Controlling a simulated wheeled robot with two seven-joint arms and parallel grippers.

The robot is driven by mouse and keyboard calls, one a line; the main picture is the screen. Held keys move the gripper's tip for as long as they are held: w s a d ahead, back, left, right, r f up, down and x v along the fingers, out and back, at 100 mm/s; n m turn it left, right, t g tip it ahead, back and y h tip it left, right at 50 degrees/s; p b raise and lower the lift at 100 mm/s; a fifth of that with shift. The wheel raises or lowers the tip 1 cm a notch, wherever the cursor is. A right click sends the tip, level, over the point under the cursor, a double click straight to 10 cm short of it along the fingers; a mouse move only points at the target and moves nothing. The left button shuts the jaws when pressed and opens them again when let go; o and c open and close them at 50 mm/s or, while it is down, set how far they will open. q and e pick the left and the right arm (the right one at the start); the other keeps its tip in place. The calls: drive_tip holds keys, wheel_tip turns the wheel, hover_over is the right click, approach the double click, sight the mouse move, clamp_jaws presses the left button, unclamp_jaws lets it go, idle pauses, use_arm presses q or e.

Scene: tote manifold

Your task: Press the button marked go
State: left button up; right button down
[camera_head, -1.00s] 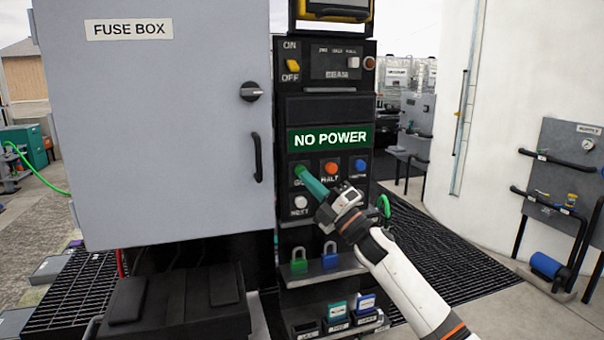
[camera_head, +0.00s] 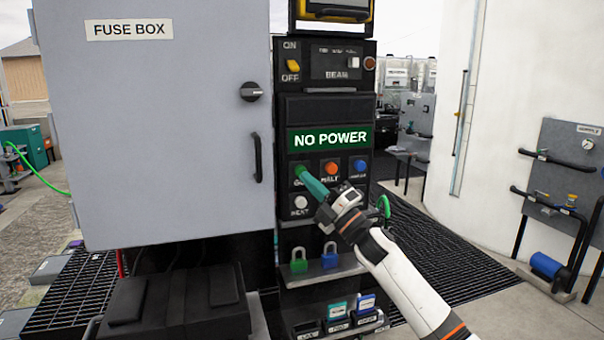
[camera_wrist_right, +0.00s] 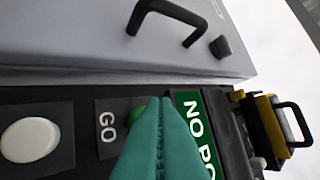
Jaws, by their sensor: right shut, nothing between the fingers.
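The green go button (camera_head: 299,170) is on the black control panel, below the green sign reading NO POWER (camera_head: 330,138). In the right wrist view the go button (camera_wrist_right: 137,108) shows beside its GO label, partly hidden behind the fingers. My right gripper (camera_head: 307,175) is shut and empty, its teal fingertips at the go button. I cannot tell whether they touch it. The gripper also fills the lower middle of the right wrist view (camera_wrist_right: 158,120). My left gripper is not in view.
An orange HALT button (camera_head: 331,167), a blue button (camera_head: 360,165) and a white NEXT button (camera_head: 299,203) sit close by. The grey fuse box door (camera_head: 160,130) stands left of the panel. Padlocks (camera_head: 299,263) hang below.

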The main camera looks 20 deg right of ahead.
drive_tip(key=shift+w, duration=0.15)
idle(0.4)
drive_tip(key=shift+w, duration=0.3)
drive_tip(key=shift+w+b, duration=0.55)
drive_tip(key=shift+w, duration=0.05)
idle(1.0)
drive_tip(key=shift+s+p, duration=0.3)
drive_tip(key=shift+s, duration=0.75)
drive_tip(key=s+p, duration=0.1)
drive_tip(key=s, duration=0.4)
drive_tip(key=shift+d, duration=0.1)
